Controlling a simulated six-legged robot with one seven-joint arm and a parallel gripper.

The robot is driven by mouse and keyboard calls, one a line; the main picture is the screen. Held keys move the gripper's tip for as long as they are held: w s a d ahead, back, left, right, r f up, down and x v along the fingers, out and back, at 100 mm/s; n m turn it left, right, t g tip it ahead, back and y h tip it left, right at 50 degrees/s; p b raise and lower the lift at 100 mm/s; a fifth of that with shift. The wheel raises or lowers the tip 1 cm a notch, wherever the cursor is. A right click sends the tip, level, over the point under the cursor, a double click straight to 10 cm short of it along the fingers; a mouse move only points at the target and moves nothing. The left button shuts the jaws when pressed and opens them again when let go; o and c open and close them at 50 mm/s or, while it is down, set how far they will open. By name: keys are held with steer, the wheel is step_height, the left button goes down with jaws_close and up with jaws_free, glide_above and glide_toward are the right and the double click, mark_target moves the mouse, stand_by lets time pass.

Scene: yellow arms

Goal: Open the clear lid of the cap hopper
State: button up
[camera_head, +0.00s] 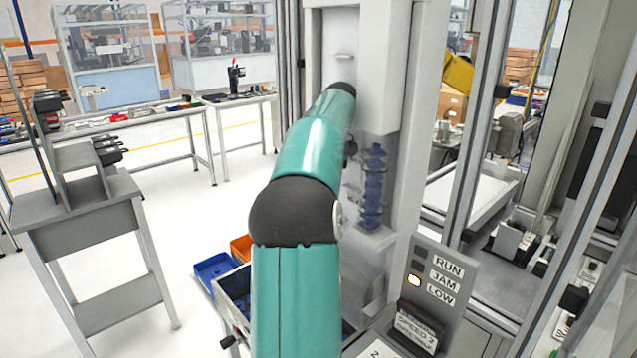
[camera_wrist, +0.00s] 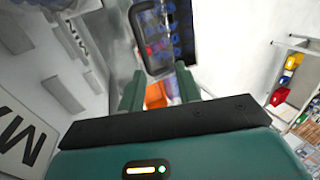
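The cap hopper shows in the wrist view as a clear-fronted part with blue caps (camera_wrist: 181,28) behind it. A dark loop-shaped handle (camera_wrist: 138,38) stands in front of the caps. My gripper (camera_wrist: 160,68) is open, its two green fingers apart, with the lower end of the handle just at or between the fingertips. I cannot tell whether they touch it. In the head view, blue pieces (camera_head: 374,188) show behind a clear cover on the pale machine column (camera_head: 398,60). My teal arm hides much of the hopper and my gripper there.
A grey panel (camera_head: 437,300) with RUN, JAM and LOW labels stands right of my arm; the LOW lamp is lit. Blue (camera_head: 213,268) and orange (camera_head: 241,248) bins lie lower left. A grey stand (camera_head: 80,225) is at left, with clear floor between.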

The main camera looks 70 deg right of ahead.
steer(key=shift+v, duration=0.85)
steer(key=c, duration=0.5)
steer(key=shift+w+f+m, duration=0.1)
steer(key=shift+w+m, duration=0.05)
steer(key=shift+m, duration=0.15)
jaws_close()
steer(key=s+a+f+m+g+h, duration=0.1)
steer(key=f+m+h, duration=0.4)
steer(key=f+m, duration=0.5)
steer(key=s+m+g, duration=0.1)
steer(key=s+m, duration=0.1)
steer(key=m, duration=0.5)
steer(key=shift+s+a+f+m+g, duration=0.2)
steer(key=shift+s+f+m+g, duration=0.1)
steer(key=shift+s+g, duration=0.1)
